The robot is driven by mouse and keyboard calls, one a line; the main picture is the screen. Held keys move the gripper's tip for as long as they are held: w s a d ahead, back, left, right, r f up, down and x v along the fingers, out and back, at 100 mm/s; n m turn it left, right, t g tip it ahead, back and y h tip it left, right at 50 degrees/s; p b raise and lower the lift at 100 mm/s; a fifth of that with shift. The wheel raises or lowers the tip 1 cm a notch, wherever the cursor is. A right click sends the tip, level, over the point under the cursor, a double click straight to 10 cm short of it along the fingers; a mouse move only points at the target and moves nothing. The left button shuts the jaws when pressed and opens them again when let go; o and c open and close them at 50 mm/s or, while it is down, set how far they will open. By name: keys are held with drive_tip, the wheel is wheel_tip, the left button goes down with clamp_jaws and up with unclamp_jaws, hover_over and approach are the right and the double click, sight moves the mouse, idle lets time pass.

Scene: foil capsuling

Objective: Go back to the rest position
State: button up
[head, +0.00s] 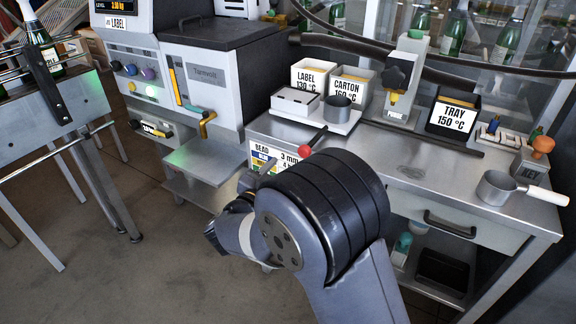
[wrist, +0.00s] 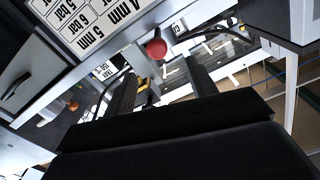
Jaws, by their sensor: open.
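My gripper (wrist: 163,86) shows in the wrist view with its two dark fingers apart and nothing between them. In the head view my arm reaches out in front of the steel workbench (head: 405,172). Its bulky dark joint hides most of the gripper there, so the fingertips cannot be made out. In the wrist view a red knob (wrist: 157,48) appears beyond and between the fingers, apart from them. The same red-ended handle (head: 311,143) is at the bench's front left edge in the head view.
A grey machine (head: 205,85) with a lower shelf stands left of the bench. On the bench are a LABEL bin (head: 308,78), a CARTON bin (head: 350,88), a TRAY bin (head: 452,118) and a handled pot (head: 495,187). A bottle stand (head: 50,105) is far left. Floor between is clear.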

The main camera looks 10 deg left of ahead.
sight(301, 153)
idle(0.3)
drive_tip(key=x, duration=1)
drive_tip(key=shift+w+d+f, duration=0.1)
drive_tip(key=shift+w+d, duration=0.1)
drive_tip(key=shift+w+d+b, duration=0.15)
drive_tip(key=shift+w+b, duration=0.05)
drive_tip(key=shift+b, duration=0.15)
drive_tip(key=shift+s+d, duration=0.4)
drive_tip(key=shift+d, duration=0.35)
